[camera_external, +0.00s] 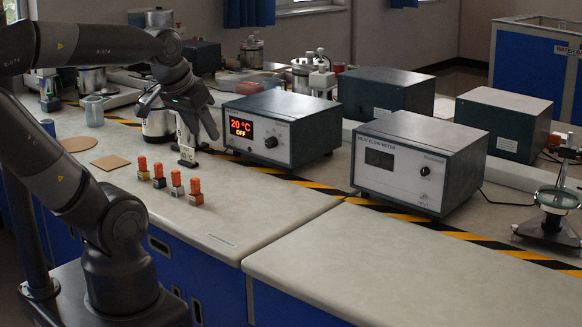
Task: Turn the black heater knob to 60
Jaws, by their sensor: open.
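The heater (305,131) is a dark box with a pale front, standing on the bench right of my gripper. Its display (241,127) shows "20 °C" and "OFF" in orange-red. The black heater knob (271,142) is on the front panel, right of the display, and is unobstructed. Its pointer is too small to read. My gripper (182,119) is open, left of the heater and above the bench, pointing down. It is apart from the knob. A metal vessel and a small pale stand are partly hidden behind it.
Several small orange-capped blocks (176,183) stand in a row in front of the heater. A heat flow meter box (421,161) with its own dark knob stands to the right. A glass beaker (93,110) stands at the left.

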